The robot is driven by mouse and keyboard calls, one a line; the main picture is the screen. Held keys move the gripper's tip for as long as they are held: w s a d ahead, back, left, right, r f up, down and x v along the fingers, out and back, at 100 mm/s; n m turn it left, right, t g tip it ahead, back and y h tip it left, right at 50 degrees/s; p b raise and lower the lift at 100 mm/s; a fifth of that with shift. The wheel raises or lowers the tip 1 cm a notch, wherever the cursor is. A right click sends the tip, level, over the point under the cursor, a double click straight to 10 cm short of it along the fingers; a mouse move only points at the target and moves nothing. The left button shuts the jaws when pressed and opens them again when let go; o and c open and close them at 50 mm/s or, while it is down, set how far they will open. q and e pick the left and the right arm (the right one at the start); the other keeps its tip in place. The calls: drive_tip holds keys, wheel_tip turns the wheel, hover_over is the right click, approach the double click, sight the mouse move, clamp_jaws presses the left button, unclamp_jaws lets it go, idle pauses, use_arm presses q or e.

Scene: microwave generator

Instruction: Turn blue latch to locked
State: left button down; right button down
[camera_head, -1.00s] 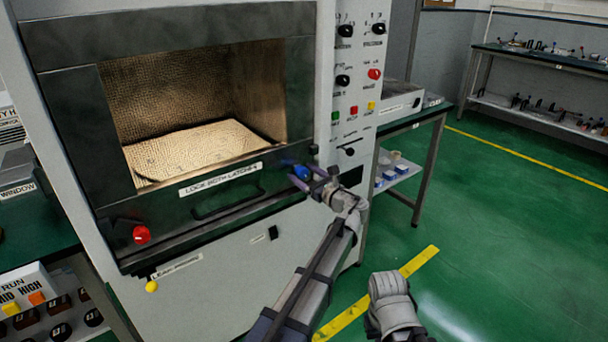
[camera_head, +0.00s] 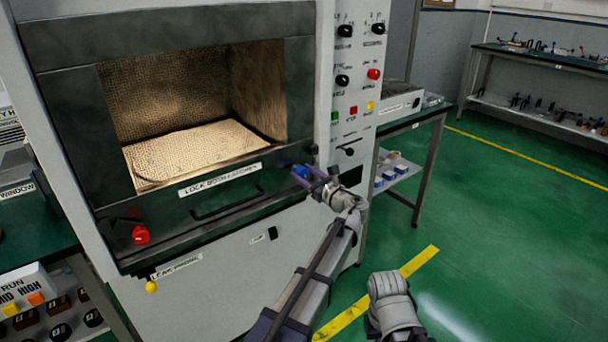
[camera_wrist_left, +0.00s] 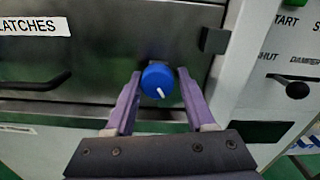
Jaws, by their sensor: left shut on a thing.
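The blue latch (camera_head: 300,170) is a round knob at the right end of the dark front door panel (camera_head: 230,192) of the microwave generator. In the left wrist view the blue latch (camera_wrist_left: 158,80) shows a short white mark pointing down, slightly right. My left gripper (camera_head: 314,176) is shut on it, with a purple finger on each side in the left wrist view (camera_wrist_left: 159,92). In the head view the fingers partly cover the knob. A grey part of my right arm shows at the bottom; its gripper is not seen.
A red latch (camera_head: 141,234) sits at the door's left end. A dark handle (camera_head: 228,202) lies between the latches, below the "lock both latches" label (camera_head: 221,180). A black lever (camera_head: 348,152) is on the control panel to the right. Open green floor lies at right.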

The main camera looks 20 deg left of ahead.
use_arm(q)
drive_tip(key=shift+s+a+n, duration=0.2)
drive_tip(key=shift+s+n, duration=0.05)
drive_tip(key=shift+n, duration=0.25)
drive_tip(key=n, duration=0.3)
drive_tip(key=shift+n, duration=0.4)
drive_tip(key=n, duration=0.8)
drive_tip(key=shift+n, duration=0.4)
drive_tip(key=n, duration=0.4)
drive_tip(key=shift+w, duration=0.1)
drive_tip(key=shift+n, duration=0.3)
drive_tip(key=shift+c, duration=1.8)
unclamp_jaws()
